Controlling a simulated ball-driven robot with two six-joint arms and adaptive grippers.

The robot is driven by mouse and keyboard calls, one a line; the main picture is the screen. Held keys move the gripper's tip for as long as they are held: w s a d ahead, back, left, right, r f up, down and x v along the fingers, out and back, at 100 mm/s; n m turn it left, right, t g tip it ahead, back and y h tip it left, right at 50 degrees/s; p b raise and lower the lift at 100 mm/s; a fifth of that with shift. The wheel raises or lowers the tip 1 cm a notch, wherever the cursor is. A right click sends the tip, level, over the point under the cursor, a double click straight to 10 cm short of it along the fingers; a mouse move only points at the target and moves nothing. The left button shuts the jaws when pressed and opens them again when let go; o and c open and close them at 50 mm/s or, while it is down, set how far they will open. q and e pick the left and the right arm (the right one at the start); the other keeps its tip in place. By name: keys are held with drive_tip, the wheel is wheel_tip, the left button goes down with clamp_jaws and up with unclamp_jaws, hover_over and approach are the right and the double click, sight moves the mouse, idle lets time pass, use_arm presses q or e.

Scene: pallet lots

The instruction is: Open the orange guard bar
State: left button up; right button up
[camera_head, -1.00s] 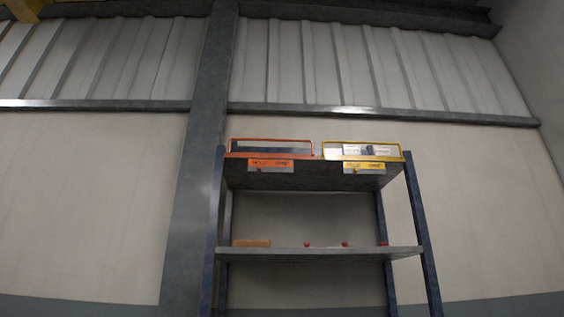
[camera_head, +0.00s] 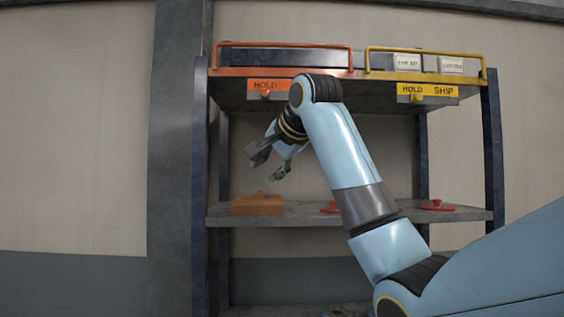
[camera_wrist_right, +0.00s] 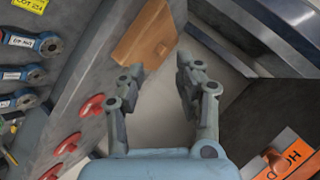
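The orange guard bar (camera_head: 290,46) runs across the front of the left bay on the top shelf, raised above the shelf edge. Below it hangs an orange HOLD plate (camera_head: 270,86) with a small orange knob; the plate also shows in the right wrist view (camera_wrist_right: 293,160). My right arm covers the plate's right end. My right gripper (camera_head: 264,168) is open and empty, below and apart from the bar, in front of the gap between the shelves. Its spread fingers show in the right wrist view (camera_wrist_right: 157,75). My left gripper is not in view.
A yellow guard bar (camera_head: 425,50) fronts the right bay, with a yellow HOLD SHIP plate (camera_head: 428,91) below. A tan block (camera_head: 257,204) and red knobbed pieces (camera_head: 437,205) sit on the lower shelf (camera_head: 470,214). Blue posts (camera_head: 493,150) flank the rack.

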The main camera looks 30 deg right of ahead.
drive_tip(key=s+d+r+m+t, duration=0.1)
drive_tip(key=s+r+m, duration=0.1)
drive_tip(key=r, duration=0.8)
drive_tip(key=s+d+r+m+t, duration=0.1)
drive_tip(key=s+r+m, duration=0.1)
drive_tip(key=r, duration=0.8)
drive_tip(key=m+t, duration=0.2)
drive_tip(key=m, duration=0.1)
approach(284, 44)
drive_tip(key=shift+h, duration=0.4)
drive_tip(key=p+x, duration=0.1)
drive_tip(key=x, duration=0.2)
drive_tip(key=p+x, duration=0.2)
drive_tip(key=x, duration=0.2)
drive_tip(key=p+x, duration=0.2)
drive_tip(key=x, duration=0.1)
drive_tip(key=shift+w+a+f, duration=0.1)
drive_tip(key=shift+w+a, duration=0.15)
drive_tip(key=shift+w, duration=0.15)
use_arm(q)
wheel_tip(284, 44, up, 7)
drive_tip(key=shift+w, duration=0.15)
use_arm(e)
clamp_jaws()
